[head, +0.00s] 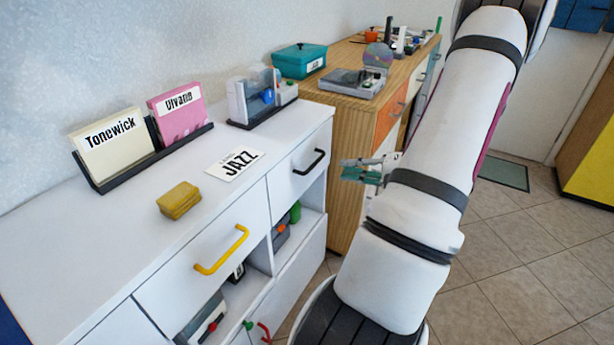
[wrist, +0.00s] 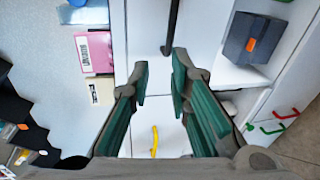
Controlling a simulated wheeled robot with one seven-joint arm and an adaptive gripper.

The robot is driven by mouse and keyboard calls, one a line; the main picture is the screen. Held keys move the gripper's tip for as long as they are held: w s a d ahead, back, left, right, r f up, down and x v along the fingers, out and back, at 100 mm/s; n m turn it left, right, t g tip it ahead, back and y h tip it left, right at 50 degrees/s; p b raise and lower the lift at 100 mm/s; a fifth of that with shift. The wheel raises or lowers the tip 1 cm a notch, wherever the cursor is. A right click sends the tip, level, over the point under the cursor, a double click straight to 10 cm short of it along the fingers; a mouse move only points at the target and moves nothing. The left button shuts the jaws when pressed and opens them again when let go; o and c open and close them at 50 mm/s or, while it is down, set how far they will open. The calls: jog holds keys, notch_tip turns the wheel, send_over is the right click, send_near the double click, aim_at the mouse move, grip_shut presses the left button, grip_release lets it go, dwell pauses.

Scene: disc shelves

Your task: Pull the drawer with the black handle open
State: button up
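The black handle (head: 309,162) is on a white drawer (head: 290,182) at the right end of the white cabinet in the head view. The drawer front looks flush with the cabinet. In the wrist view the black handle (wrist: 172,28) shows as a dark bar at top centre, beyond the fingertips. My gripper (wrist: 161,72) has green-padded fingers spread apart with nothing between them. In the head view my gripper (head: 360,172) is to the right of the black handle, apart from it, and partly hidden by my arm.
A yellow handle (head: 222,250) is on the neighbouring drawer. The cabinet top holds a JAZZ card (head: 235,163), a yellow block (head: 179,200) and a rack with two sleeves (head: 150,155). Open shelves lie below. A wooden cabinet (head: 345,130) stands behind; floor is free at right.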

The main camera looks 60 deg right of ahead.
aim_at(314, 166)
jog(key=shift+m+h, duration=0.6)
jog(key=shift+m, duration=0.3)
jog(key=b+x, duration=0.1)
jog(key=x, duration=0.3)
jog(key=f+b+x, duration=0.1)
jog(key=x, duration=0.3)
jog(key=d+b+x, duration=0.1)
jog(key=x, duration=0.3)
jog(key=shift+w+d+f+b, duration=0.1)
jog(key=shift+f+b, duration=0.1)
jog(key=shift+b, duration=0.2)
grip_shut()
